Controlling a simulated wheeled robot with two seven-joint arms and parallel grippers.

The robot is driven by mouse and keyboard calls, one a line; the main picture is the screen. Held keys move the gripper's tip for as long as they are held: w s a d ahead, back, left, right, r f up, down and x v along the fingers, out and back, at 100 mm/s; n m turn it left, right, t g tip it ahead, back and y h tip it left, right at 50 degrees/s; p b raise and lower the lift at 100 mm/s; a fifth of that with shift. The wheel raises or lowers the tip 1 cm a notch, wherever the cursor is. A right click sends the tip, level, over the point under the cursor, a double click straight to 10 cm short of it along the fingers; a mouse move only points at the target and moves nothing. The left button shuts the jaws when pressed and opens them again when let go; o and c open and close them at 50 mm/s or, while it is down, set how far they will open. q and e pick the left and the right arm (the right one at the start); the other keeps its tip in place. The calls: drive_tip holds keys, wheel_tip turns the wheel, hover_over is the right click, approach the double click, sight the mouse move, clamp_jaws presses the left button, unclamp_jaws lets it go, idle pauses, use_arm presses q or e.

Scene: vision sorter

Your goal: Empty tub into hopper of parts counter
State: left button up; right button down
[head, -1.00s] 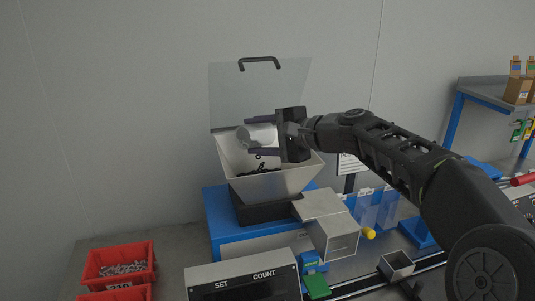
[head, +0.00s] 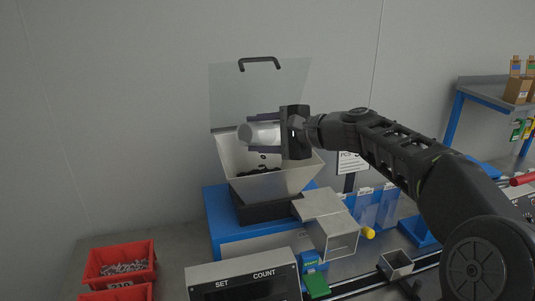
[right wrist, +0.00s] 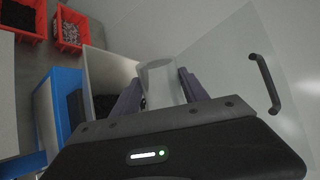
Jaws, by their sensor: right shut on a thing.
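The tub (head: 262,134) is a pale, whitish cup-like container, lying tilted on its side above the hopper. My right gripper (head: 265,135) is shut on it; in the right wrist view the tub (right wrist: 162,84) sits between the two dark fingers (right wrist: 163,92). A few dark parts show just below the tub, over the hopper. The hopper (head: 295,180) is a light grey funnel with dark parts inside, on a blue-sided machine (head: 262,245). Its clear lid (head: 235,92) with a black handle (head: 259,63) stands open behind. My left gripper is not in view.
A red bin of grey parts (head: 121,280) stands at the lower left. The counter display (head: 245,276) is in front of the hopper. A metal chute (head: 331,236) and a small open box (head: 396,264) lie to the right. A blue-legged table with cartons (head: 517,90) is far right.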

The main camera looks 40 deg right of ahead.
drive_tip(key=f+n+b, duration=0.1)
drive_tip(key=a+n+h+b, duration=0.1)
drive_tip(key=shift+s+a+f+n+h+b, duration=0.1)
drive_tip(key=shift+s+f+n+h+b, duration=0.1)
drive_tip(key=shift+f+n+h+b, duration=0.15)
drive_tip(key=shift+a+r+p, duration=0.1)
drive_tip(key=shift+r+p, duration=0.2)
drive_tip(key=shift+p, duration=0.1)
drive_tip(key=shift+w, duration=0.1)
drive_tip(key=shift+f, duration=0.2)
